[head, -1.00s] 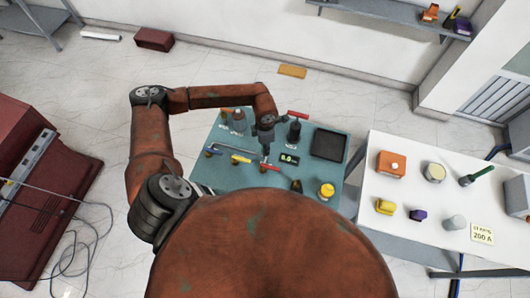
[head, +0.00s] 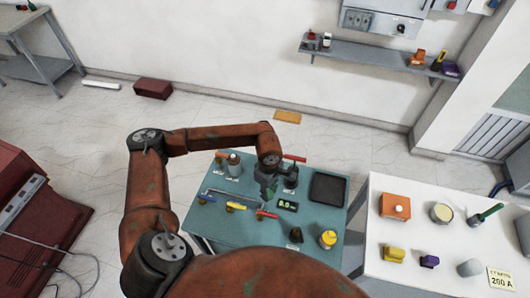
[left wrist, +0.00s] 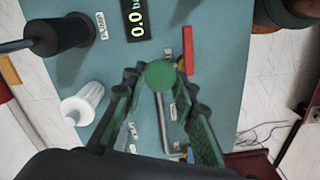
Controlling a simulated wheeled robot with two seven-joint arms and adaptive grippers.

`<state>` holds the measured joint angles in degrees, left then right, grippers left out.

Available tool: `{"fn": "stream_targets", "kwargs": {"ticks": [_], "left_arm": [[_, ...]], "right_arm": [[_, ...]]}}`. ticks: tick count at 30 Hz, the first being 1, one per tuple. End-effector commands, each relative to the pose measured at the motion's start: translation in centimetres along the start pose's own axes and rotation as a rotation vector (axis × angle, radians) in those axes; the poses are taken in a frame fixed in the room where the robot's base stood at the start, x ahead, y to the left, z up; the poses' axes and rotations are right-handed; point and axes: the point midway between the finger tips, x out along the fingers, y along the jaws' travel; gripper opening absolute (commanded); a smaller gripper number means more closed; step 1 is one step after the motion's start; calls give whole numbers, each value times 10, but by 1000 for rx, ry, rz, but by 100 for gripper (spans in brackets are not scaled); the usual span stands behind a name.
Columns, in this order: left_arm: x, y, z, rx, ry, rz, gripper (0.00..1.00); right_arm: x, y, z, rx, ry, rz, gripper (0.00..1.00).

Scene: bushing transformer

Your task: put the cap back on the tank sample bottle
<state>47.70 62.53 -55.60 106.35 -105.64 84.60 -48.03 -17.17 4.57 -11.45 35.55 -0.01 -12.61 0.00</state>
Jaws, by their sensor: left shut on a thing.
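My left gripper (left wrist: 160,88) is shut on a round green cap (left wrist: 159,75), held between its fingertips above the teal table. In the head view the same gripper (head: 268,192) is over the middle of the table, left of a dark bottle-like thing (head: 291,178). A white, narrow-necked thing (left wrist: 82,103), seemingly the sample bottle, shows left of the fingers in the left wrist view. It is apart from the cap. I cannot make it out in the head view, where my arm covers that area. My right gripper is not in view.
A white table (head: 410,235) with several small items stands to the right.

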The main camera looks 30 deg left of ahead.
Motion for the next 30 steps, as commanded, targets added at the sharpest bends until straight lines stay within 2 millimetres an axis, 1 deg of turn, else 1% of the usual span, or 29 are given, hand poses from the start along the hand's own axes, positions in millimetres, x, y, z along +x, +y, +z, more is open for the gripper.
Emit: {"fn": "stream_targets", "kwargs": {"ticks": [1,9,12,15,18,21,29,30], "left_arm": [[4,0,5,127,-1,1,17],[-12,-7,25,864,4,-2,17],[-16,-11,30,1088,7,-5,17],[-20,-14,33,1255,10,-9,17],[-22,-17,35,1363,12,-13,17],[-24,-18,36,1415,12,-15,17],[-26,-18,36,1426,12,-15,17],[-26,-18,36,1426,12,-15,17]], "right_arm": [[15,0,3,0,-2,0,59],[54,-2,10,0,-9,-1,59],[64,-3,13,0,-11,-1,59],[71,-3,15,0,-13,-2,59],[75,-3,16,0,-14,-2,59],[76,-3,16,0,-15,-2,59],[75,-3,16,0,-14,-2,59],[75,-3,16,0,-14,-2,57]]}}
